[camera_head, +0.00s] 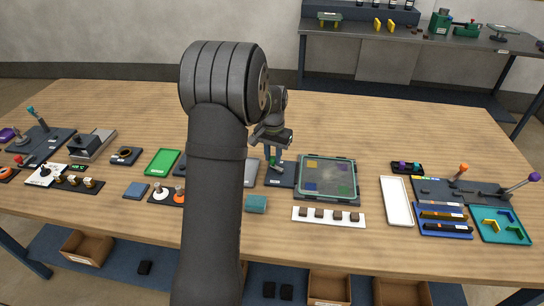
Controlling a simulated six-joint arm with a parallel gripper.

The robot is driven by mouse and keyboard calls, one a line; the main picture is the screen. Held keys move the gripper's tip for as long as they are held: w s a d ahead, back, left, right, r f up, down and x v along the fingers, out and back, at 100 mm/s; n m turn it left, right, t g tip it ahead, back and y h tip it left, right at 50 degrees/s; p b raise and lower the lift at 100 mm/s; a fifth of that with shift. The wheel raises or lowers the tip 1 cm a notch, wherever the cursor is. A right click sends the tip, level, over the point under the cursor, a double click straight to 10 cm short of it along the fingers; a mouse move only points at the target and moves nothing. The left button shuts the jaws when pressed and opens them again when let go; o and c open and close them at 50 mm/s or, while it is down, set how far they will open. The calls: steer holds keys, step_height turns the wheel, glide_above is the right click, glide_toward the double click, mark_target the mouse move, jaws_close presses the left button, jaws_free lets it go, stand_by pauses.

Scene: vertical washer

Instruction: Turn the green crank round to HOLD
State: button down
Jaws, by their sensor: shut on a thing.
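My gripper (273,156) points down over the middle of the table, just right of my own arm. It is shut on the green crank (271,163), of which only a small green part shows below the fingers. The crank stands on a dark base plate (286,181). The fingers hide most of the crank, so its direction cannot be told. The HOLD mark cannot be made out.
A clear-topped panel with coloured patches (326,178) sits close right of the crank's base. A teal block (256,204) and a white strip with dark buttons (328,217) lie nearer. A green tray (162,162) lies left. My arm hides part of the table.

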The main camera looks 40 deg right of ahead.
steer(key=m, duration=0.2)
steer(key=d+m, duration=0.1)
steer(key=m, duration=0.3)
steer(key=shift+d, duration=0.4)
steer(key=m, duration=0.2)
steer(key=d+m, duration=0.1)
steer(key=m, duration=0.3)
steer(key=shift+s+d, duration=0.2)
steer(key=shift+s, duration=0.1)
steer(key=shift+m, duration=0.4)
steer(key=c, duration=1.2)
jaws_free()
step_height(320, 180, up, 18)
steer(key=shift+f, duration=0.25)
